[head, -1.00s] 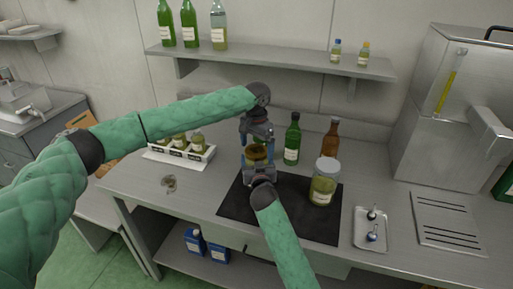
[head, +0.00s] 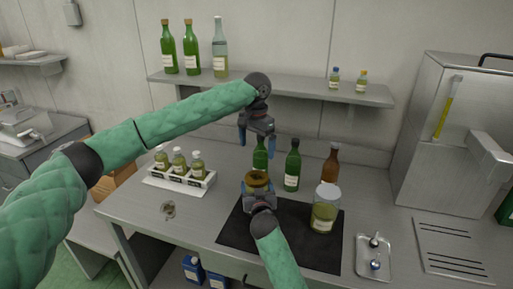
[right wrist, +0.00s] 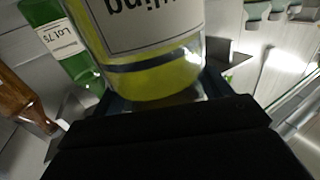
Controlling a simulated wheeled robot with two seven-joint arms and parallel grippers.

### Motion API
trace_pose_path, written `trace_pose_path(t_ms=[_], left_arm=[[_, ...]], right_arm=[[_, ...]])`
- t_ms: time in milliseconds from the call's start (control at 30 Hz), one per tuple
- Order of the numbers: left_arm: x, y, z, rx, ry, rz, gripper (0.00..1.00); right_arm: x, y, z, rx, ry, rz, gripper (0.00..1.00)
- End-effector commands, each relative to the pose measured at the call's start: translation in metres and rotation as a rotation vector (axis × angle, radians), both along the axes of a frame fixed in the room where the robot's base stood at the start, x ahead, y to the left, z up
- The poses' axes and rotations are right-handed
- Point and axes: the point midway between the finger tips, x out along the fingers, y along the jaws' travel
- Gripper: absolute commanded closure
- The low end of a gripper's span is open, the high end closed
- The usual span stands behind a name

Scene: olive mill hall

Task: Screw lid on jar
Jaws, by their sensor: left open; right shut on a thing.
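A small jar (head: 258,189) with a brownish-gold round top stands over the black mat. I cannot tell whether that top is a seated lid. My right gripper (head: 259,196) is shut on the jar's body from the front. In the right wrist view the glass jar (right wrist: 150,70) shows a white label and yellow-green contents between the fingers. My left gripper (head: 257,143) is open above the jar, its blue fingertips pointing down and apart from it. Nothing shows between them. A larger jar (head: 325,212) with a grey lid stands at the mat's right side.
Green bottles (head: 292,168) and a brown bottle (head: 330,163) stand behind the black mat (head: 290,250). A white rack (head: 180,180) of small jars is at left. A metal tray (head: 373,262) lies at right. A shelf (head: 290,92) with bottles runs above.

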Motion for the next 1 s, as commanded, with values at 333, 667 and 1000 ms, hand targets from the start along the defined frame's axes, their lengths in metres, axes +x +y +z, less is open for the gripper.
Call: trace_pose_path(t_ms=[333, 667, 1000], left_arm=[[0.0, 0.0, 0.0, 0.0, 0.0, 0.0, 0.0], [0.0, 0.0, -0.013, 0.0, 0.0, 0.0, 0.0], [0.0, 0.0, -0.029, 0.0, 0.0, 0.0, 0.0]], right_arm=[[0.0, 0.0, 0.0, 0.0, 0.0, 0.0, 0.0], [-0.023, -0.003, -0.004, 0.001, 0.0, 0.0, 0.0], [-0.069, -0.009, -0.004, 0.001, 0.002, 0.0, 0.0]])
